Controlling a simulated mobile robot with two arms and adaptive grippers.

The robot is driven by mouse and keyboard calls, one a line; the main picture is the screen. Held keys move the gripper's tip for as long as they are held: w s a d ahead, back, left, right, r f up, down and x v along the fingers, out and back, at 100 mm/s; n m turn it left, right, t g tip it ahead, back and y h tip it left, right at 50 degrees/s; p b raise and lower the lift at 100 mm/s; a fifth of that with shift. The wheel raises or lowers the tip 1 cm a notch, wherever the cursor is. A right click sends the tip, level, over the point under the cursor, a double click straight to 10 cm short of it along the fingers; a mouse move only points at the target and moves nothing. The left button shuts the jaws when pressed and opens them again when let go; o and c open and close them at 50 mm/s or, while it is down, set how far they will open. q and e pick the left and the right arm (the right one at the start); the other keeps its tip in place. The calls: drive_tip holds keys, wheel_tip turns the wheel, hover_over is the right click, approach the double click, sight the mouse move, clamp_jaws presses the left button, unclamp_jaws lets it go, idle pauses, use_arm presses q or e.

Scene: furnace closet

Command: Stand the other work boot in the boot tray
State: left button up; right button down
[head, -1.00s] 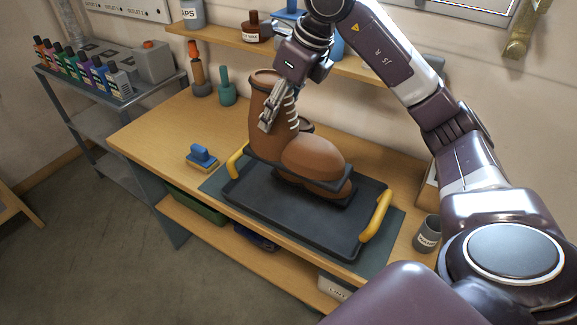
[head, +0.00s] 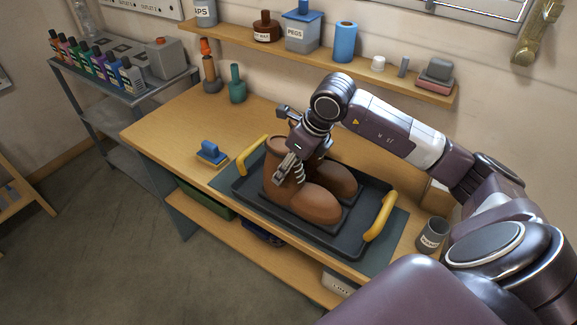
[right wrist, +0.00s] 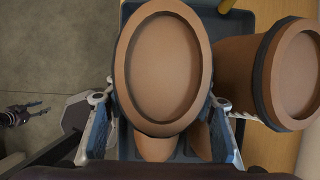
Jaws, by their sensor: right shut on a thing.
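A brown work boot (head: 312,204) is upright in the near half of the black boot tray (head: 262,205). My right gripper (head: 288,172) is shut on its shaft, with a finger on each side, as the right wrist view shows. Its sole is at or very near the tray floor; I cannot tell if it touches. The other brown boot (head: 337,178) stands upright behind it, partly hidden by it and my gripper. It also shows in the right wrist view (right wrist: 238,75) on the right. My left gripper (right wrist: 42,107) appears only in the right wrist view, open and empty over the floor.
The tray has yellow handles (head: 379,217) and lies on a dark mat (head: 225,183) on the wooden bench. A shelf (head: 270,48) with bottles and containers runs above.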

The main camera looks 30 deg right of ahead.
use_arm(q)
drive_tip(key=shift+s+a, duration=0.3)
drive_tip(key=shift+s, duration=0.05)
use_arm(e)
drive_tip(key=shift+f, duration=0.25)
drive_tip(key=shift+f, duration=0.15)
drive_tip(key=c, duration=1.2)
unclamp_jaws()
drive_tip(key=o, duration=0.3)
use_arm(q)
drive_tip(key=shift+w, duration=0.35)
